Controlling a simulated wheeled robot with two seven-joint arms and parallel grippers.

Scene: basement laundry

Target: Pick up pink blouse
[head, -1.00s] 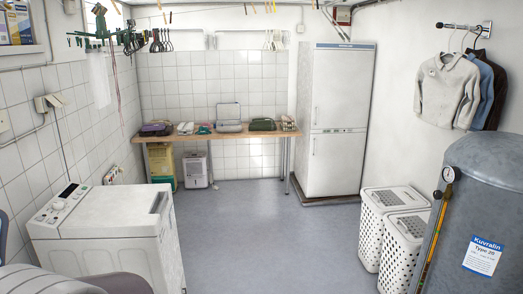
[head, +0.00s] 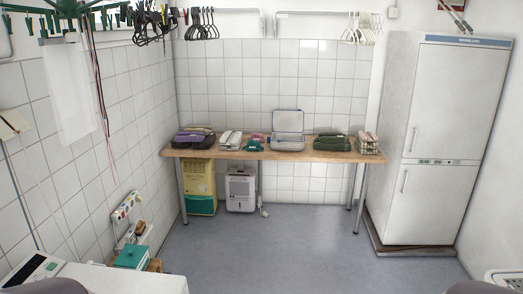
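I cannot make out a pink blouse in the head view. A purple item (head: 190,138) lies at the left end of the wooden table (head: 240,154), with a dark item behind it. A small pinkish-red and teal item (head: 255,142) lies near the table's middle, too small to identify. Neither of my grippers shows; only dark rounded parts, which may be my arms, show at the bottom edge.
On the table are a grey case with its lid up (head: 288,121), a green item (head: 331,143) and a small rack (head: 367,144). A fridge (head: 435,140) stands right and a white washing machine (head: 110,280) is at lower left. The floor (head: 280,235) before the table is clear.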

